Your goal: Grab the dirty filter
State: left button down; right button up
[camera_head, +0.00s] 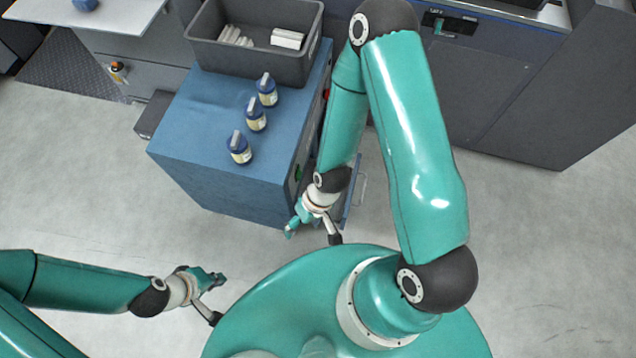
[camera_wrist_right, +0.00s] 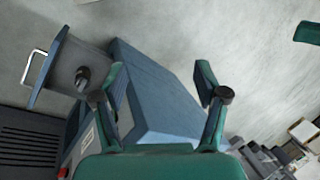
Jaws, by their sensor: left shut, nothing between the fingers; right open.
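I cannot make out a dirty filter for certain in either view. A blue cabinet (camera_head: 215,150) stands left of my right arm; it also shows in the right wrist view (camera_wrist_right: 165,105). My left gripper (camera_head: 216,300) is shut and empty, over the floor at the lower left.
A dark machine (camera_head: 530,90) stands at the upper right.

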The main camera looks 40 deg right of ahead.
jog(key=shift+o, duration=0.5)
jog(key=shift+w+d+f+n+b, duration=0.3)
jog(key=shift+d+f+n, duration=0.15)
jog(key=shift+n, duration=0.25)
jog(key=w+d+f+n+h+b, duration=0.4)
jog(key=w+d+f+n+b, duration=0.4)
jog(key=w+d+f+b, duration=1.45)
jog(key=a+f+b, duration=0.1)
jog(key=f, duration=0.2)
jog(key=s+a+f+b, duration=0.1)
jog(key=f+b, duration=0.1)
jog(key=f, duration=0.1)
jog(key=s+a+f+b, duration=0.1)
jog(key=f+b, duration=0.1)
jog(key=f, duration=0.1)
jog(key=shift+s+a, duration=0.1)
jog(key=shift+s, duration=0.1)
jog(key=shift+f+b, duration=0.85)
jog(key=shift+f, duration=1.75)
jog(key=shift+c, duration=0.2)
jog(key=shift+r, duration=0.1)
jog(key=c, duration=1.3)
